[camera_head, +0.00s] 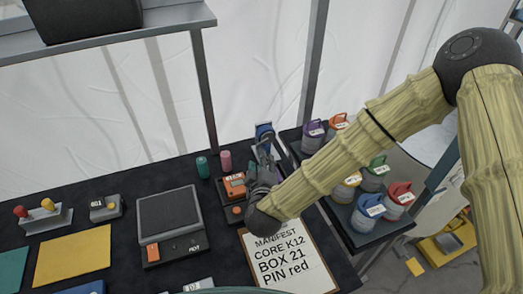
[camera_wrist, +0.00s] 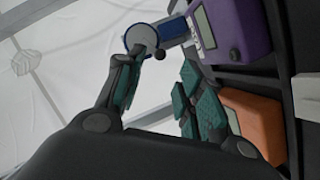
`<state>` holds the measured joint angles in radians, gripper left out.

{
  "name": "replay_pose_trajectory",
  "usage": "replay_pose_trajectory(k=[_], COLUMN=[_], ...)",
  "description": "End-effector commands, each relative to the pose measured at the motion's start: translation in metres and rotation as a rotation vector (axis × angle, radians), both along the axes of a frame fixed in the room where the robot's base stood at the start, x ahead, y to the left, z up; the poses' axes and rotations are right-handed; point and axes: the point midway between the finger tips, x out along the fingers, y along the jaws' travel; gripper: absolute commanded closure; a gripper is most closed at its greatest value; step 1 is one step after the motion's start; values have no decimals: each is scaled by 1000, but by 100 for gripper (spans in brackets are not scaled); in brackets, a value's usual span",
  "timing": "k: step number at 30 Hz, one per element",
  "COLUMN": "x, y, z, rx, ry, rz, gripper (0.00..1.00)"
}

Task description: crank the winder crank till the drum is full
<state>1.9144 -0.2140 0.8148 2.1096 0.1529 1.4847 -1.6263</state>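The winder appears to be the purple box (camera_wrist: 240,30) with a blue arm (camera_wrist: 174,30) and a pale round disc (camera_wrist: 140,40) in the wrist view. A small dark knob (camera_wrist: 160,56) shows by the disc; I take it for the crank handle. Nothing is visibly held. How full the drum is cannot be told.
An orange device (camera_head: 235,184) stands left of my gripper, with teal (camera_head: 202,167) and pink (camera_head: 225,160) cylinders behind it. The manifest board (camera_head: 290,262) lies in front. Several lidded jars (camera_head: 366,218) stand on the right. A scale-like device (camera_head: 168,212) is left.

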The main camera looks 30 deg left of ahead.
Motion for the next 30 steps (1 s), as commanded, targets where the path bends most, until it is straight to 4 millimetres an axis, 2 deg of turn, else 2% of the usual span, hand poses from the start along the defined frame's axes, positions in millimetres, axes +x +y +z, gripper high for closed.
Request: replay_pose_trajectory(k=[9,15,28,30], x=[41,57,64,64], y=[22,31,35,35], z=[-10,-15,-18,-18], rx=[0,0,-1,-1], ry=[2,1,1,1], rz=[-3,-2,-2,-2], gripper=[63,63,63,74])
